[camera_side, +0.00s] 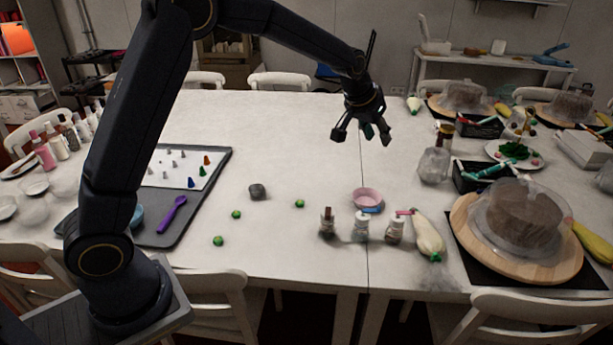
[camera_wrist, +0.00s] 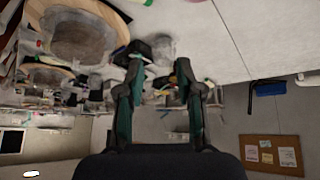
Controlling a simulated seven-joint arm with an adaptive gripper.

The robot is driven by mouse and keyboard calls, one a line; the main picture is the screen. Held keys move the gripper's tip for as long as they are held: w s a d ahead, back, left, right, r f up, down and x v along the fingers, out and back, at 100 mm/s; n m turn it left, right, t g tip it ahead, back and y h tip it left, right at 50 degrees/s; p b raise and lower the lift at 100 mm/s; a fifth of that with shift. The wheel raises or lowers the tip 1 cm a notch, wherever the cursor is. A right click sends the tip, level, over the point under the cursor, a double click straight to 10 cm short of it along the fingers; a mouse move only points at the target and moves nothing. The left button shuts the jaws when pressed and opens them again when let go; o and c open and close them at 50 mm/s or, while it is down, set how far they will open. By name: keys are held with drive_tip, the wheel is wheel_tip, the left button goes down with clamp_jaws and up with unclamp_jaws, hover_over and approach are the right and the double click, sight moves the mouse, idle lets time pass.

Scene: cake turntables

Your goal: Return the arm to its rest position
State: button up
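My gripper (camera_side: 362,134) is raised above the far middle part of the white table (camera_side: 290,125) in the side view. Its fingers are spread apart with nothing between them. In the wrist view my gripper (camera_wrist: 160,90) also shows two separate fingers with an empty gap. No object touches it. My dark arm arches from its base at the lower left up and over toward the table's middle.
A domed cake turntable (camera_side: 512,228) is at the right, with piping bags (camera_side: 429,235) and small jars (camera_side: 361,227) beside it. A pink bowl (camera_side: 367,198) and a dark tray (camera_side: 183,225) with a purple spoon (camera_side: 172,214) lie on the table. The far middle is clear.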

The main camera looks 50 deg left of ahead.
drive_tip(key=s+r+t, duration=0.2)
drive_tip(key=s+r, duration=1.3)
drive_tip(key=s, duration=0.2)
drive_tip(key=s+f+g, duration=0.1)
drive_tip(key=s+f, duration=0.2)
drive_tip(key=s, duration=0.3)
drive_tip(key=s+f+m+g, duration=0.1)
drive_tip(key=s+f, duration=0.2)
drive_tip(key=s, duration=0.4)
drive_tip(key=s+f+g, duration=0.1)
drive_tip(key=s+f, duration=0.2)
drive_tip(key=s, duration=0.4)
drive_tip(key=shift+f, duration=0.15)
drive_tip(key=shift+s, duration=0.1)
